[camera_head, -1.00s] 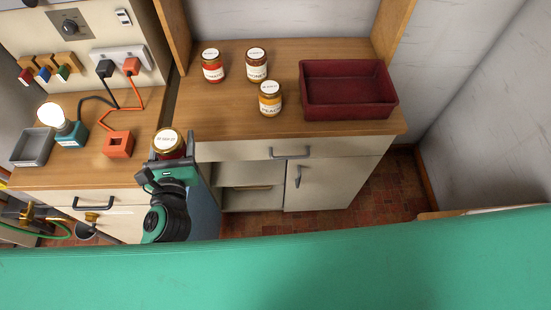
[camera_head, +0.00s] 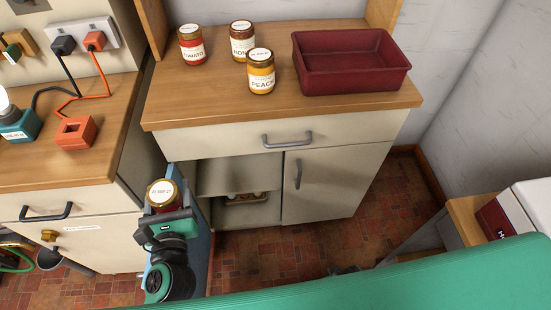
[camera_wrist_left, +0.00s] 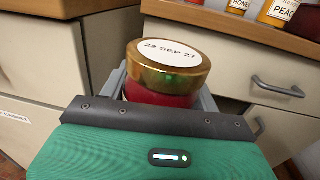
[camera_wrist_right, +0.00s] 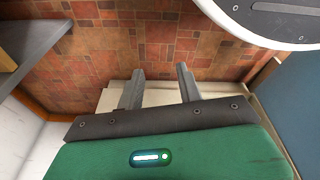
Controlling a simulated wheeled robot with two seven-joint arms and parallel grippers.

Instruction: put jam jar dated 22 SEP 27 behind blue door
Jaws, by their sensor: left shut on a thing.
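My left gripper (camera_head: 165,212) is shut on a jam jar (camera_head: 162,193) with a gold lid and red contents. The lid reads 22 SEP 27 in the left wrist view (camera_wrist_left: 165,60). The jar is upright. The blue door (camera_head: 203,240) stands swung open beneath and beside my left gripper, partly hidden by it. Right of the door, the cabinet's open compartment (camera_head: 238,177) shows an inner shelf and some small things low down. My right gripper (camera_wrist_right: 160,88) is open and empty above a tiled floor; it does not show in the head view.
Tomato (camera_head: 192,48), honey (camera_head: 242,42) and peach (camera_head: 261,75) jars stand on the cabinet top beside a dark red tray (camera_head: 350,75). A handled drawer (camera_head: 285,137) is above the compartment and a closed cream door (camera_head: 330,185) to its right. Tiled floor (camera_head: 280,255) lies in front.

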